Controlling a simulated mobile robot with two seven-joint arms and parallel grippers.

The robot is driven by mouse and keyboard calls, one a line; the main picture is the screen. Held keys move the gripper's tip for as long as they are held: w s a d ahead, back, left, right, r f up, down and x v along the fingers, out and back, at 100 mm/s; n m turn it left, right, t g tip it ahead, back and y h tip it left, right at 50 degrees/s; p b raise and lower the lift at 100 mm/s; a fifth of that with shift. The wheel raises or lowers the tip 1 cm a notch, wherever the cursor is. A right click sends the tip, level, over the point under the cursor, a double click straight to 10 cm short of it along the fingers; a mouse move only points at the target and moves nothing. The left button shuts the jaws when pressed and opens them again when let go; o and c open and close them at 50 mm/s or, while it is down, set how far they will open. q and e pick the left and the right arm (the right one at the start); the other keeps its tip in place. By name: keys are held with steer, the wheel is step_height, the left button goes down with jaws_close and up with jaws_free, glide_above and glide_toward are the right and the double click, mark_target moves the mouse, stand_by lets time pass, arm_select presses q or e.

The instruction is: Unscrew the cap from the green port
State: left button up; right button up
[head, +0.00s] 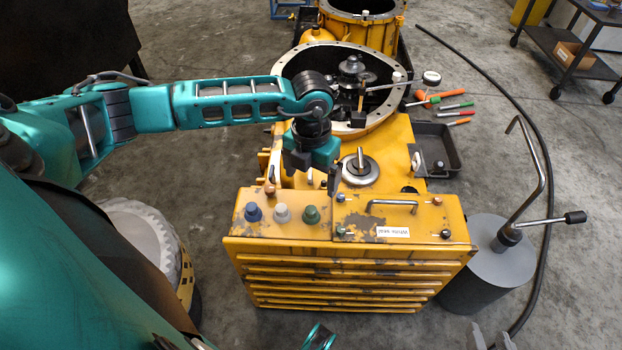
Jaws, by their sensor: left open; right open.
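A dark green knobbed cap (311,214) sits on the top of the yellow housing (270,237). It is the rightmost of a row of three, with a white-grey cap (282,213) in the middle and a blue cap (253,212) at the left. My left gripper (315,176) is open and empty, fingers pointing down, behind and above the green cap and apart from it.
A bar handle (391,204) and a white label (393,232) are right of the caps. A round metal lid (360,169) stands behind. A grey cylinder (488,272) with a bent rod is at the right, near a black tray (437,146) and several screwdrivers (455,105).

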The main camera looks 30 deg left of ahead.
mark_target(311, 209)
arm_select(q)
step_height(311, 209, down, 10)
steer(key=b, duration=0.7)
steer(key=shift+s+r, duration=0.1)
steer(key=shift+r, duration=0.15)
steer(key=shift+f, duration=0.75)
arm_select(e)
steer(key=shift+y, duration=0.3)
steer(key=shift+w+a+f, duration=0.1)
steer(key=shift+a+f, duration=0.2)
steer(key=shift+f, duration=0.45)
steer(key=shift+w+a+f, duration=0.15)
steer(key=shift+a+f, duration=0.15)
steer(key=shift+f, duration=0.45)
steer(key=shift+w+a+f, duration=0.1)
steer(key=shift+a+f, duration=0.2)
steer(key=shift+f, duration=0.45)
arm_select(q)
steer(key=c, duration=1.5)
jaws_close()
arm_select(e)
steer(key=shift+w+r, duration=0.1)
